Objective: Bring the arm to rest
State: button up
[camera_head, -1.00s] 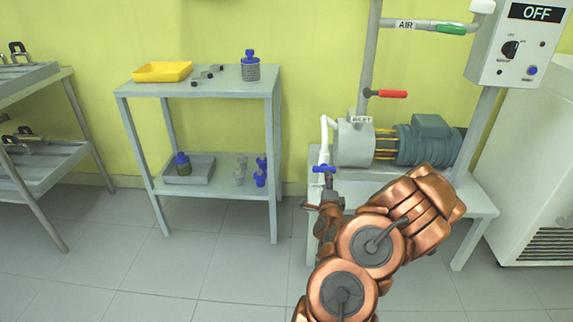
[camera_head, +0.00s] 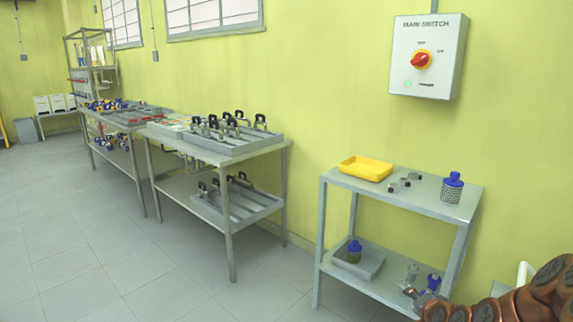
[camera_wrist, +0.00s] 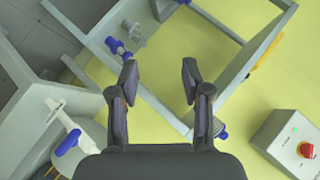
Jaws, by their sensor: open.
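My gripper (camera_wrist: 160,84) shows in the wrist view with its two dark fingers spread apart and nothing between them. In the head view my copper-coloured arm is at the lower right, and the gripper cannot be made out clearly there. The arm overlaps the lower right of a grey two-shelf table (camera_head: 398,196). In the wrist view the same table's frame (camera_wrist: 243,72) lies beyond the fingers.
The table holds a yellow tray (camera_head: 366,168), a blue-capped bottle (camera_head: 452,188) and blue fittings (camera_head: 433,283). A main switch box (camera_head: 427,56) hangs above. A blue-handled valve (camera_wrist: 68,142) is at lower left in the wrist view. Tables with racks (camera_head: 230,148) stand left; left floor is clear.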

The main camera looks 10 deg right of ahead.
jog(key=s+a+r+n+g+y+p, duration=0.1)
jog(key=s+a+r+n+g+p, duration=0.3)
jog(key=a+r, duration=0.4)
jog(key=s+a+r+n+g+y+p, duration=0.2)
jog(key=s+a+r+n+g+p, duration=0.15)
jog(key=s+a+r+p, duration=0.5)
jog(key=s+a+r+n+g+p, duration=0.2)
jog(key=s+a+r, duration=0.3)
jog(key=s+r, duration=0.3)
jog(key=s+a+r+n+g+p, duration=0.3)
jog(key=s+a+r+n+p, duration=0.2)
jog(key=s, duration=0.8)
notch_tip(320, 180, up, 3)
jog(key=shift+s+a+r+h, duration=0.2)
jog(key=shift+s+a+h, duration=0.1)
jog(key=shift+a, duration=0.2)
jog(key=shift+g, duration=0.25)
jog(key=shift+c, duration=0.6)
jog(key=shift+d, duration=0.1)
